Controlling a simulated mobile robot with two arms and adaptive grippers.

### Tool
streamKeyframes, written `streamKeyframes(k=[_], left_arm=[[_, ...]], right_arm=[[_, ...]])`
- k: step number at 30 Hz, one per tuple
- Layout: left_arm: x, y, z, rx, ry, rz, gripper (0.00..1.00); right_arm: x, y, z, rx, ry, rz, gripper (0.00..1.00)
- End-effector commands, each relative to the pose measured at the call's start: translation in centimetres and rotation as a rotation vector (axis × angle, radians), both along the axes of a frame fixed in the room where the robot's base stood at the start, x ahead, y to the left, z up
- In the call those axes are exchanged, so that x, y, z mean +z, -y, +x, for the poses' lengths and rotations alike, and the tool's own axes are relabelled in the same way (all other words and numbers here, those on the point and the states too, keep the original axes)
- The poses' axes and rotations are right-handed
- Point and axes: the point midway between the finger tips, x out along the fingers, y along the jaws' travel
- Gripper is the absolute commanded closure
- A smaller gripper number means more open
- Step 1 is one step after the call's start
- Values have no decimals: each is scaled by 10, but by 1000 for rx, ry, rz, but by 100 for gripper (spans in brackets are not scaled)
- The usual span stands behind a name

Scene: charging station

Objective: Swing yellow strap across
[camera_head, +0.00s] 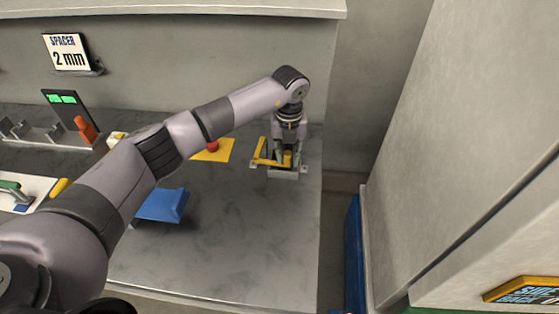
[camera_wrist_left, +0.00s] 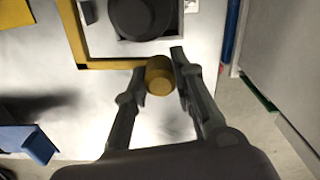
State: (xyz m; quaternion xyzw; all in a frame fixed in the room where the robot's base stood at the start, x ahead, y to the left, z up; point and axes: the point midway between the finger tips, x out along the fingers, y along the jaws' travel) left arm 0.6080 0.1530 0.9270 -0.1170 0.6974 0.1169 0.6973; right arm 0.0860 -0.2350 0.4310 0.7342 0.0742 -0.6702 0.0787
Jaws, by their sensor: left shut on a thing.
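The yellow strap (camera_head: 259,152) is an L-shaped bar on a small grey metal fixture (camera_head: 284,174) near the right end of the bench. In the left wrist view the strap (camera_wrist_left: 110,64) runs along the side and front of the fixture and leads to a short yellow cylindrical knob (camera_wrist_left: 157,76). My left gripper (camera_head: 287,158) reaches down over the fixture. In the wrist view its fingers (camera_wrist_left: 160,75) are on either side of the knob, shut on it. A dark round part (camera_wrist_left: 139,17) sits inside the fixture's pale frame. My right gripper is not in view.
A yellow sheet (camera_head: 214,151) with a red knob (camera_head: 212,146) lies left of the fixture. A blue block (camera_head: 162,205) lies nearer the front. A spacer sign (camera_head: 67,52) stands at back left. The bench ends just right of the fixture, and the front right bench top is clear.

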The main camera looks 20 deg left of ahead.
Motion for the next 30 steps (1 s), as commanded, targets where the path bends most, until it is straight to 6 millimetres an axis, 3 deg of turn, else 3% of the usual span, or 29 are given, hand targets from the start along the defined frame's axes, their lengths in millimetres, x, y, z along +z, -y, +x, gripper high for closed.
streamKeyframes(k=[22, 23, 30], left_arm=[[0, 8, 10, 94, 0, -2, 100], [0, 8, 10, 94, 1, -2, 76], [0, 7, 10, 93, 0, -1, 60]], right_arm=[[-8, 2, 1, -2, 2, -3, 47], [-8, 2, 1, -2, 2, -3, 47], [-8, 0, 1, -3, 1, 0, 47]])
